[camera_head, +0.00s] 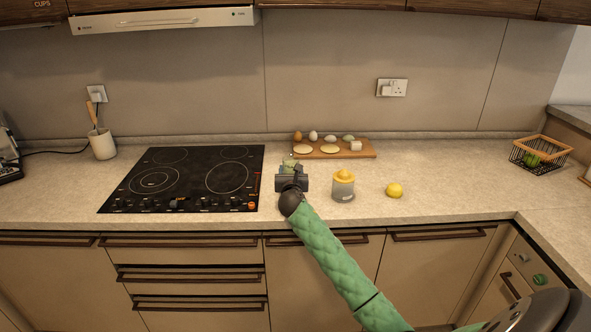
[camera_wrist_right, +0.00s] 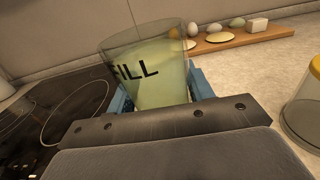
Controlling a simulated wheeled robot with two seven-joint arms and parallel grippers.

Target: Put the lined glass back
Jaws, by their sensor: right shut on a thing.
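The glass (camera_wrist_right: 148,80) is clear, printed with dark letters reading "FILL", and holds pale yellow-green liquid. It stands between the blue fingers of my right gripper (camera_wrist_right: 160,94), which is shut on it. In the head view my right gripper (camera_head: 290,172) is over the counter just right of the cooktop, and the glass (camera_head: 289,161) shows only in part behind it. The glass is roughly upright, slightly tilted in the wrist view. I cannot tell whether its base touches the counter. My left gripper is not in view.
A cupboard labelled "CUPS" (camera_head: 41,4) is at the upper left. The black cooktop (camera_head: 190,180) lies left of my gripper. A yellow-topped juicer (camera_head: 343,186) and a lemon (camera_head: 394,190) stand right. A wooden board (camera_head: 365,153) with eggs is behind. Counter (camera_head: 450,185) further right is clear.

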